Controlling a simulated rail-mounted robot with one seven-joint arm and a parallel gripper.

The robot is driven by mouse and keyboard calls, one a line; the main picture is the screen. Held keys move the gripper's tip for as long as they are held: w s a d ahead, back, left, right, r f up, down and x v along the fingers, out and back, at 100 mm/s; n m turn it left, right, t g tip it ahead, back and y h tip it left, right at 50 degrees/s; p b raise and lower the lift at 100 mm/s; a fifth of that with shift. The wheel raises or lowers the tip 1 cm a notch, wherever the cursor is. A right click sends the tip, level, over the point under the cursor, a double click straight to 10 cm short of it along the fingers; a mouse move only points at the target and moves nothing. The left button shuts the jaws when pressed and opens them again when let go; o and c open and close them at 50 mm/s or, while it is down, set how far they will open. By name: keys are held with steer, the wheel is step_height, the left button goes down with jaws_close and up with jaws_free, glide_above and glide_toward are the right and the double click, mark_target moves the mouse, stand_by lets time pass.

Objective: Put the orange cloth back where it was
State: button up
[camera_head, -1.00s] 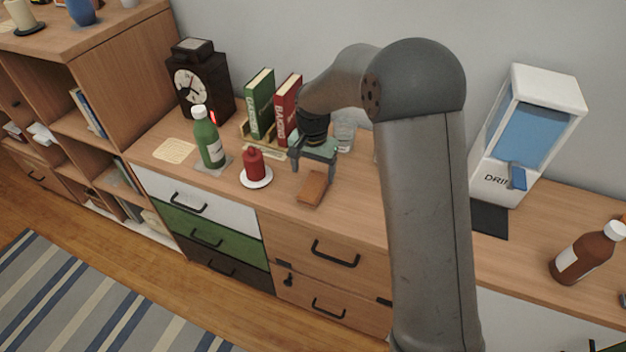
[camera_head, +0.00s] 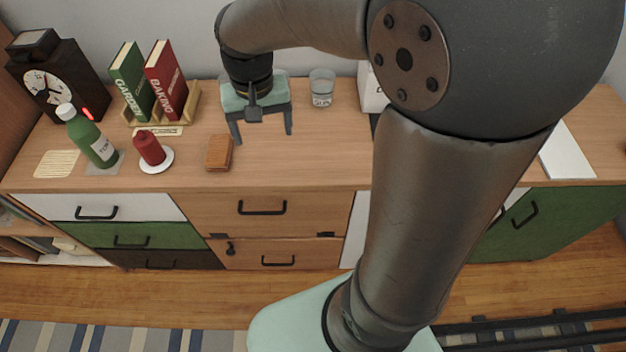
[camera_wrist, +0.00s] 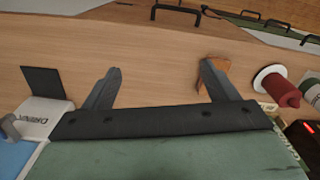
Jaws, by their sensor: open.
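The orange cloth (camera_head: 219,152), a small folded orange-brown piece, lies flat on the wooden cabinet top (camera_head: 330,150), near its front edge. My gripper (camera_head: 262,128) is open and empty, to the right of the cloth and apart from it in the head view. In the wrist view the cloth (camera_wrist: 226,66) shows behind and beside the right finger of my gripper (camera_wrist: 162,70), which hides part of it. Nothing lies between the fingers.
Left of the cloth stand a red candle (camera_head: 150,148) on a white saucer and a green bottle (camera_head: 90,138). A glass (camera_head: 321,88) stands right of my gripper. The front middle top is clear.

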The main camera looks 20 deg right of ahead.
steer(key=s+d+f+n, duration=0.1)
steer(key=s+d, duration=0.1)
steer(key=s, duration=0.5)
steer(key=s+d+f+n, duration=0.1)
steer(key=s+d, duration=0.2)
steer(key=s, duration=0.5)
steer(key=shift+f, duration=0.2)
